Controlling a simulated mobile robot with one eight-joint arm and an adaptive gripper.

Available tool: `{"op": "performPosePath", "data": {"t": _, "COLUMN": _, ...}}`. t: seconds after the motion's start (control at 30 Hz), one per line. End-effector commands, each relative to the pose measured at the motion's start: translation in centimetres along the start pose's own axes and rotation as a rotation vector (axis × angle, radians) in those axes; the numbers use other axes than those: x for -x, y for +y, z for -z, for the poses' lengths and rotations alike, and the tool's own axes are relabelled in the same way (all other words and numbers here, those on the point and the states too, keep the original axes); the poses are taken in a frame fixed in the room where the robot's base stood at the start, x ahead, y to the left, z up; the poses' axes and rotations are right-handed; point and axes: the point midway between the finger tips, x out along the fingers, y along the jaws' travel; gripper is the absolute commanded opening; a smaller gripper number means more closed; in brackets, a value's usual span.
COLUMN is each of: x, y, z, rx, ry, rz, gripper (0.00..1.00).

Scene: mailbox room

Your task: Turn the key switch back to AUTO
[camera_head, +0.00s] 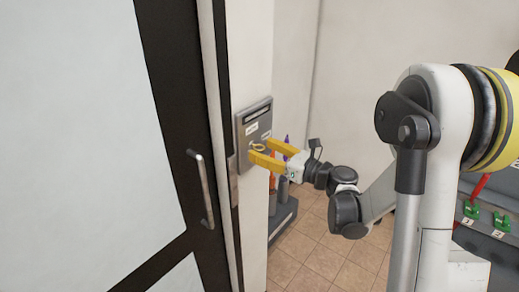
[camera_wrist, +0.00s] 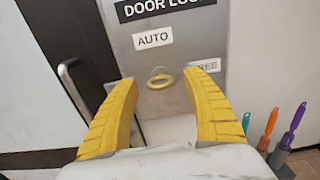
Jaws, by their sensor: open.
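The key switch sits on a grey metal plate (camera_head: 241,131) on the wall beside the door. The plate carries a dark "DOOR LOCK" label, partly cut off in the wrist view, and a white "AUTO" label (camera_wrist: 153,38) at upper left. A second white label (camera_wrist: 204,66) at right is partly hidden and seems to end in "REE". The key (camera_wrist: 160,78) has a yellow ring-shaped bow. Which way it points is hard to tell. My gripper (camera_wrist: 165,88) is open, its yellow fingers on either side of the key with visible gaps. It also shows in the head view (camera_head: 266,153).
A glass door with a dark frame (camera_head: 170,90) and a vertical metal handle (camera_head: 202,188) stands left of the plate. Tools with orange (camera_wrist: 272,118) and purple (camera_wrist: 298,117) handles stand low at right. A grey unit with green parts (camera_head: 471,210) is at far right. Tiled floor lies below.

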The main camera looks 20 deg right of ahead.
Motion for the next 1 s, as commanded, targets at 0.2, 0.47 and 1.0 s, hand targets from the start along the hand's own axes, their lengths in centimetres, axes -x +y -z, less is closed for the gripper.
{"op": "performPosePath", "data": {"t": 0.2, "x": -1.12, "y": 0.03, "z": -0.02, "rx": 0.001, "ry": 0.000, "rz": 0.000, "gripper": 0.58}}
{"op": "performPosePath", "data": {"t": 0.47, "x": -1.10, "y": 0.02, "z": -0.03, "rx": 0.001, "ry": 0.000, "rz": 0.001, "gripper": 0.41}}
{"op": "performPosePath", "data": {"t": 1.0, "x": -1.10, "y": 0.02, "z": 0.08, "rx": 0.063, "ry": 0.000, "rz": 0.000, "gripper": 0.03}}
